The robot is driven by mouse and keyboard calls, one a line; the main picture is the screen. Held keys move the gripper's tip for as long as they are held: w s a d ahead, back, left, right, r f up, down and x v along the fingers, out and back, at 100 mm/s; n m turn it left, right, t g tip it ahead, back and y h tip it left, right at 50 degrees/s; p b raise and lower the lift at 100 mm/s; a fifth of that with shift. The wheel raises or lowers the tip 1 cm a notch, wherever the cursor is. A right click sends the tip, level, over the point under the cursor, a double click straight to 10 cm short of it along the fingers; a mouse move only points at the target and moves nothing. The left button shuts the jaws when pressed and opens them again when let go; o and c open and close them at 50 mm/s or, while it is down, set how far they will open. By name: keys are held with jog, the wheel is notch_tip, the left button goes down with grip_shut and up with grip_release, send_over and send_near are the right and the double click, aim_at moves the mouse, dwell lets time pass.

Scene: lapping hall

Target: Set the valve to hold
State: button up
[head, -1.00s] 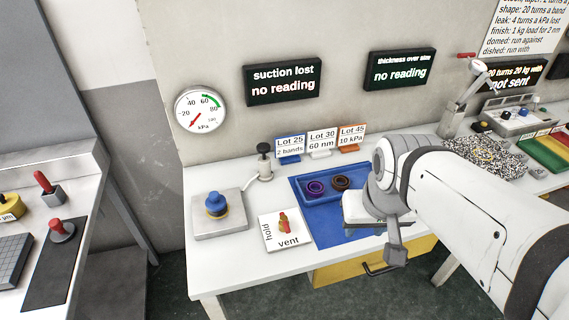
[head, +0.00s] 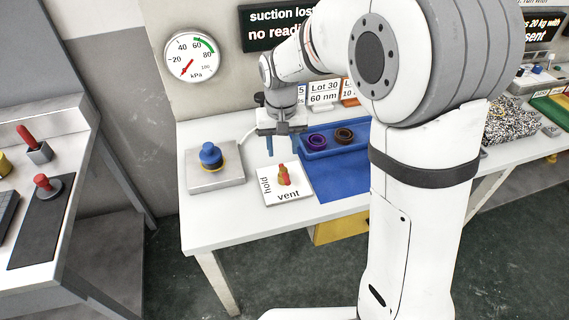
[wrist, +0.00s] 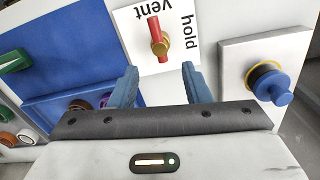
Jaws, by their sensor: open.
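The valve is a red handle with a brass hub (head: 283,176) on a white plate (head: 298,193) marked "hold" at its left and "vent" at its front edge. In the wrist view the red handle (wrist: 154,25) lies mainly toward the word "vent". My gripper (head: 284,147) points down just behind the valve plate, above the bench. Its two blue fingers are apart and empty in the wrist view (wrist: 158,72). The valve hub shows beyond the gap between them, not touched.
A blue knob (head: 210,155) on a grey block stands left of the valve. A blue tray (head: 345,148) with two rings lies to the right. The gauge (head: 192,57) needle points low left. My arm hides the bench's right part.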

aim_at(283, 169)
notch_tip(283, 169, down, 8)
jog(key=shift+d+r, duration=0.1)
jog(key=shift+r, duration=0.15)
jog(key=shift+c, duration=0.5)
